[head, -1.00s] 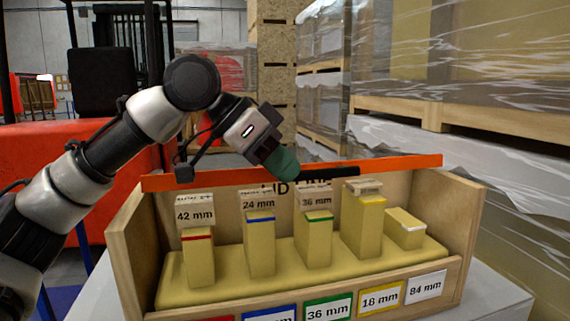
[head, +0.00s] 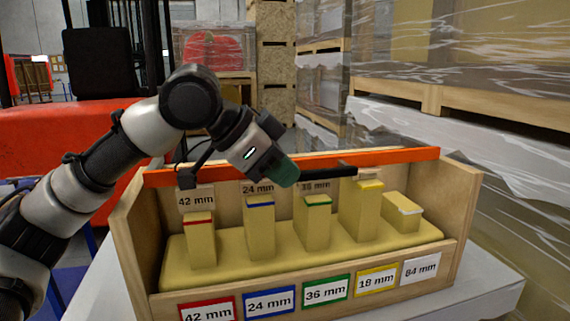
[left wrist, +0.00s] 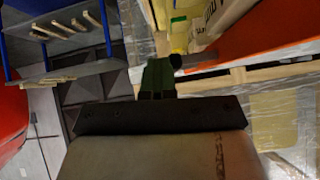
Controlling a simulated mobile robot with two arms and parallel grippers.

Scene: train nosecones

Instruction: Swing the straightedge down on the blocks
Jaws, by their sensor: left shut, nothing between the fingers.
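The straightedge (head: 410,155) is a long orange bar across the box from side wall to side wall, above and behind the blocks. A black bar (head: 328,172) lies along its front. Several yellow blocks stand on a yellow pad: red-topped (head: 201,245), blue-topped (head: 261,232), green-topped (head: 313,226), yellow-topped (head: 362,215) and a shorter white-topped one (head: 402,213). I cannot tell whether the bar touches any block. My left gripper (head: 287,174), green-tipped, is shut and empty at the black bar's left end; in the left wrist view the orange bar (left wrist: 260,45) is at upper right.
The open wooden box (head: 462,205) sits on a pale table (head: 497,284). Coloured millimetre labels line its front. A red vehicle (head: 70,150) stands behind at left. Wrapped pallets (head: 460,70) fill the right background.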

